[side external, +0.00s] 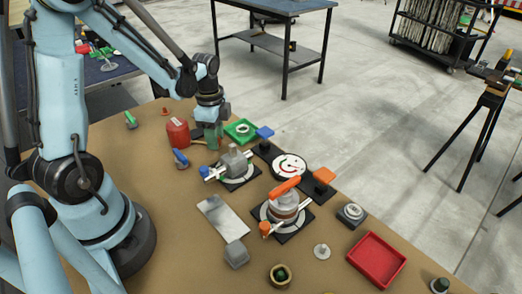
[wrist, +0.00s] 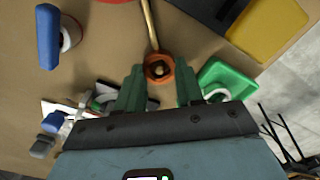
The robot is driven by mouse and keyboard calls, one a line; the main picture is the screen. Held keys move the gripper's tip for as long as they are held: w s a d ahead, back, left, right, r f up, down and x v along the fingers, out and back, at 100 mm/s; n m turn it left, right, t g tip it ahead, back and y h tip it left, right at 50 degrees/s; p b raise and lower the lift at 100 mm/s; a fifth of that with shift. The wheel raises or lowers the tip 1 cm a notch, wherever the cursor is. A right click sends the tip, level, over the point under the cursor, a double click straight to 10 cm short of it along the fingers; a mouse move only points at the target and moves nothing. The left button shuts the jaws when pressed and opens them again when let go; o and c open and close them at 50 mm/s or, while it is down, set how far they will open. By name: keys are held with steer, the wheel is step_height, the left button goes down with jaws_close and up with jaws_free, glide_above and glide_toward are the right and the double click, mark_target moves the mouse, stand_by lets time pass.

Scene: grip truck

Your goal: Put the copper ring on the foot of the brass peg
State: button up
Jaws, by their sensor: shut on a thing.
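The copper ring (wrist: 149,75) is an orange, faceted ring between the green fingertips of my gripper (wrist: 160,72) in the wrist view. My gripper is shut on it. The brass peg (wrist: 150,25) is a thin golden rod running from the top edge of the wrist view down to the ring. A brass-coloured spot shows in the ring's hole; I cannot tell how far along the peg the ring sits.
A green tray (wrist: 215,72) is close to the right finger; it also shows in the side view (side external: 230,127). A red canister (side external: 177,133) stands left of my gripper. Clamp fixtures (side external: 283,205) and a red tray (side external: 397,263) are nearer the camera. Bare bench (side external: 160,210) lies at the left.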

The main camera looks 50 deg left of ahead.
steer(key=shift+f, duration=0.2)
stand_by(0.5)
steer(key=o, duration=1.4)
steer(key=shift+o, duration=0.2)
steer(key=shift+r, duration=3.75)
steer(key=s+d+r+n+t, duration=0.1)
steer(key=d+r+n+t, duration=0.2)
steer(key=d+n, duration=0.2)
steer(key=s+d+r+n+t, duration=0.1)
steer(key=d+r+n+t, duration=0.2)
steer(key=d, duration=0.4)
steer(key=shift+s+n+t, duration=0.35)
steer(key=shift+n+t, duration=0.25)
steer(key=shift+n, duration=0.6)
